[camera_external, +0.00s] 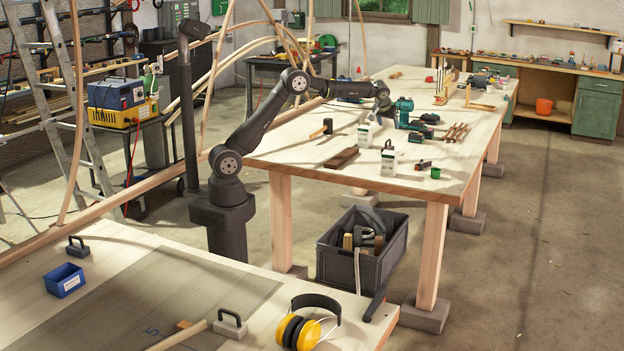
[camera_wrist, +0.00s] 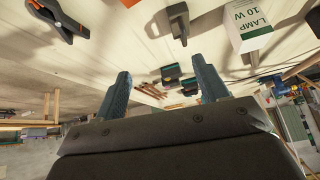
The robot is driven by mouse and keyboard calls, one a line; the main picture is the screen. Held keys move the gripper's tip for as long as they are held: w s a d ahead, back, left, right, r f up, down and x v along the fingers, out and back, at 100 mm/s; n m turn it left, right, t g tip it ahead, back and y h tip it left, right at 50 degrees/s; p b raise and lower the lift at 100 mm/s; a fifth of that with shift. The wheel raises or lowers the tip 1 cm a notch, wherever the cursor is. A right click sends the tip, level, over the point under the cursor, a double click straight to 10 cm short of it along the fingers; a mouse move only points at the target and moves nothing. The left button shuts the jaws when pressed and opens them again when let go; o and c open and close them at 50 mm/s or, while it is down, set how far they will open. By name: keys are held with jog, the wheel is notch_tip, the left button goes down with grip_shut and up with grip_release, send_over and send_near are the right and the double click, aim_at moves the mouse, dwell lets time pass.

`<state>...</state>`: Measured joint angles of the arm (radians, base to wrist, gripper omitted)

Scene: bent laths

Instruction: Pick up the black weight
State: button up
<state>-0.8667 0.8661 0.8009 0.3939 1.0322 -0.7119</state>
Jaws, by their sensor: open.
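A small black block with an arched handle (camera_external: 77,247), which looks like the black weight, stands on the near table at the left. A paler block with a black handle (camera_external: 230,325) stands on the same table nearer the front. My gripper (camera_external: 378,115) is over the far table, well away from both. In the wrist view, its two fingers (camera_wrist: 161,72) are spread apart with nothing held between them. Dark objects lie beyond the fingertips on the far table; I cannot tell whether any is a weight.
Yellow ear muffs (camera_external: 306,331) and a blue bin (camera_external: 64,280) are on the near table. A grey crate (camera_external: 338,265) stands between the tables.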

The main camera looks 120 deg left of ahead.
aim_at(387, 141)
jog(key=shift+n, duration=0.7)
jog(key=s+a+f, duration=0.1)
jog(key=a+f, duration=0.2)
jog(key=s+a+f, duration=0.1)
jog(key=a+f, duration=0.2)
jog(key=s+a+f, duration=0.1)
jog(key=a+f, duration=0.2)
jog(key=shift+f, duration=0.3)
jog(key=shift+a+f, duration=0.4)
jog(key=shift+f, duration=0.2)
jog(key=f, duration=0.1)
jog(key=a+f, duration=0.1)
jog(key=f, duration=0.1)
jog(key=shift+s+a+f, duration=0.25)
jog(key=shift+s+f, duration=0.1)
jog(key=shift+s, duration=0.05)
jog(key=shift+a+f, duration=0.3)
jog(key=shift+f, duration=0.15)
grip_shut()
jog(key=shift+r, duration=0.1)
